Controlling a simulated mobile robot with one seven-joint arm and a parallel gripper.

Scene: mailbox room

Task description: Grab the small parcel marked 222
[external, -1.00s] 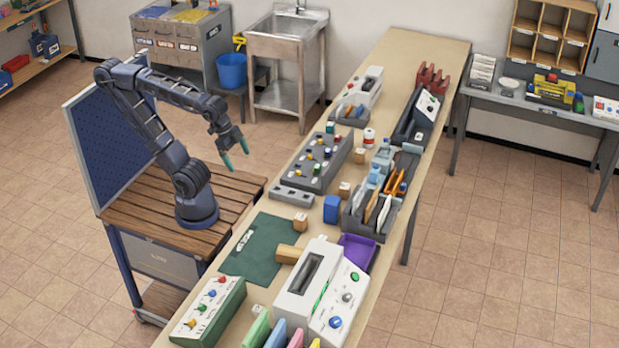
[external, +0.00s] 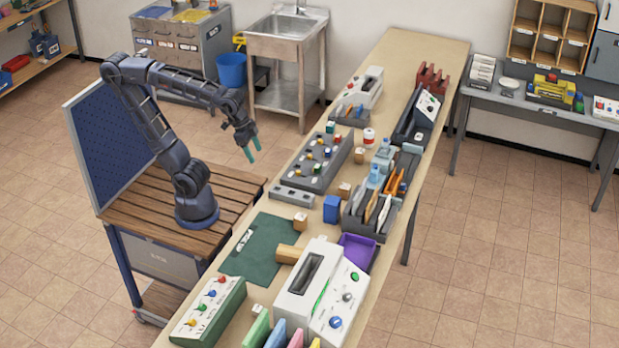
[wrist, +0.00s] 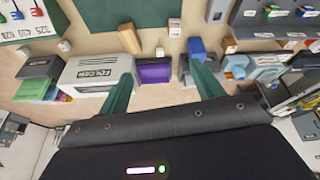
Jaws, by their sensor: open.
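Several small tan parcels with white labels stand on the long table. One (external: 300,222) is by the green mat, one (external: 344,190) by the blue box, one (external: 359,155) further back, one (external: 257,310) near the front. In the wrist view small parcels show at the left (wrist: 64,45), by the mat (wrist: 174,27) and to its right (wrist: 229,45). Their markings are too small to read, so I cannot tell which is 222. My gripper (external: 250,150) is open and empty, in the air left of the table, apart from every parcel. Its teal fingers (wrist: 162,90) are spread in the wrist view.
The table also holds a green mat (external: 250,262), a longer wooden block (external: 288,254), a blue box (external: 332,209), a purple tray (external: 370,241), a white machine (external: 300,300), a knob panel (external: 318,165) and a grey rack (external: 360,218). A floor gap separates my base from the table.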

